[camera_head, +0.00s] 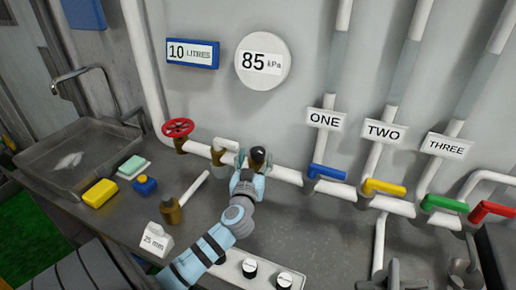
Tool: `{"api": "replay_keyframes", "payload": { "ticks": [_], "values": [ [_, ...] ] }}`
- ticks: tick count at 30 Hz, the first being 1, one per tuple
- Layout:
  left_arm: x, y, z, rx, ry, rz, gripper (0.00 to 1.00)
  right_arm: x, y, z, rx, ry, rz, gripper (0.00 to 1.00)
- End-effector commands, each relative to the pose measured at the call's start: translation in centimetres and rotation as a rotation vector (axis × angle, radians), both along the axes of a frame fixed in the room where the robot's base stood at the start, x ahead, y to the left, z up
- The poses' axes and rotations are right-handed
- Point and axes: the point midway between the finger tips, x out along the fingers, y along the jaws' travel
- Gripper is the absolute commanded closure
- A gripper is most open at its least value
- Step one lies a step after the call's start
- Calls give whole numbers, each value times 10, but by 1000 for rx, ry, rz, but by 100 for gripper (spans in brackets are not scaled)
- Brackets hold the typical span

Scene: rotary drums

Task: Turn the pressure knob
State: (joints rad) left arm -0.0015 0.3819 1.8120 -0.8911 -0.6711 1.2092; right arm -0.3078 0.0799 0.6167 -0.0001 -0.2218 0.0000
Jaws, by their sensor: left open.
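A black knob with a white mark (258,154) sits on the white horizontal pipe at the middle of the head view; I take it to be the pressure knob. My left gripper (253,164) is open, with its light-blue fingers close around the lower part of this knob. I cannot tell whether they touch it. A round white gauge (262,62) on the wall above reads 85 kPa. My right gripper is not in view.
Coloured levers, including a blue one (328,172), line the pipe to the right. A white panel with dark knobs (228,272) lies in front. A sink (80,150) is at left.

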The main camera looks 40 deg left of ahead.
Motion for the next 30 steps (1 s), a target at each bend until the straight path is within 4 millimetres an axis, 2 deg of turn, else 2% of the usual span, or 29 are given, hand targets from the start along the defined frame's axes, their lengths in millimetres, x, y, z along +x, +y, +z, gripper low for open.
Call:
{"api": "replay_keyframes", "payload": {
  "ticks": [3, 6, 16, 25, 26, 30],
  "values": [
    [21, 13, 1, 0, 0, 3, 41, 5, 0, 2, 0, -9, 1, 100],
    [31, 20, 0, 0, 0, 2, 41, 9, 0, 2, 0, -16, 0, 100],
    [37, 24, -1, -1, 1, 2, 41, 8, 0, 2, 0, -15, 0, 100],
    [37, 23, -1, -1, 1, 1, 87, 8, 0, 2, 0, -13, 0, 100],
    [37, 23, -1, -1, 1, 1, 90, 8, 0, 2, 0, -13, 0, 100],
    [36, 25, -3, 4, 1, -67, 90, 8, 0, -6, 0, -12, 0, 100]
  ]
}}
